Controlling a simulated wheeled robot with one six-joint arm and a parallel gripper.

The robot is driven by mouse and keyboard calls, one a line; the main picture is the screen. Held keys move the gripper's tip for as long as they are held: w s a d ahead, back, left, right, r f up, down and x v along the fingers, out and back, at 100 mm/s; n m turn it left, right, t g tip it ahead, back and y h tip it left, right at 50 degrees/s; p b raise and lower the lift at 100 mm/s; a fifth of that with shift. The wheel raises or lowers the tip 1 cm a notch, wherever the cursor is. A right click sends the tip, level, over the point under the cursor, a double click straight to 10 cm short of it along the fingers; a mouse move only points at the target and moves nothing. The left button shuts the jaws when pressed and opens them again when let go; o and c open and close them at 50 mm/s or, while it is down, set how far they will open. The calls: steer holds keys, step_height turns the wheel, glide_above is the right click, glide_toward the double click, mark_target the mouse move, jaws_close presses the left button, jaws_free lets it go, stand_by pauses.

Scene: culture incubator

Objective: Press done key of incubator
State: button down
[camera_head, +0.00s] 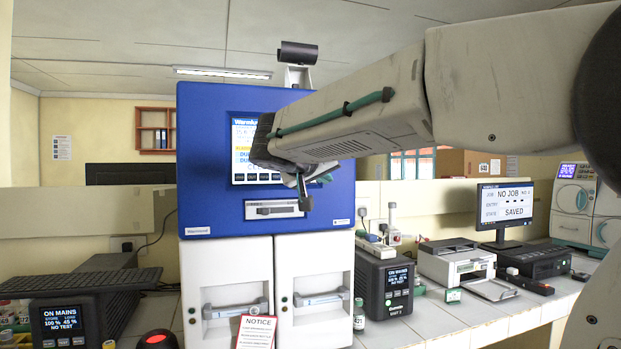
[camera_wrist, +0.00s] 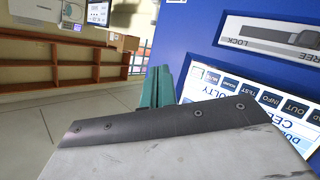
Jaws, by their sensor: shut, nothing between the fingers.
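The incubator (camera_head: 265,130) has a blue upper housing with a lit touch screen (camera_head: 243,150) and white doors below. My gripper (camera_head: 304,192) is in front of the blue panel, to the right of the screen, and my arm covers the screen's right part. In the wrist view my teal fingers (camera_wrist: 157,88) are shut and empty, beside the tilted screen (camera_wrist: 252,105). That screen shows a row of keys, with words such as INFO, TEST and OUT. I cannot make out a done key. Whether the fingertips touch the panel cannot be told.
A lock slot (camera_head: 275,209) sits below the screen. A notice sheet (camera_head: 256,332) hangs at the lower doors. To the right on the bench stand a dark power unit (camera_head: 385,284), a printer (camera_head: 456,262) and a monitor (camera_head: 503,210). Another dark unit (camera_head: 70,318) is at lower left.

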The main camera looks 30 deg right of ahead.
steer(key=w+d, duration=0.2)
steer(key=w, duration=0.6)
steer(key=shift+w+d, duration=0.2)
steer(key=shift+d, duration=0.05)
steer(key=shift+w, duration=0.15)
stand_by(1.9)
steer(key=shift+w+d, duration=0.1)
steer(key=shift+w, duration=0.15)
steer(key=shift+w, duration=0.3)
stand_by(0.5)
stand_by(0.4)
steer(key=shift+s, duration=0.7)
steer(key=shift+s, duration=0.1)
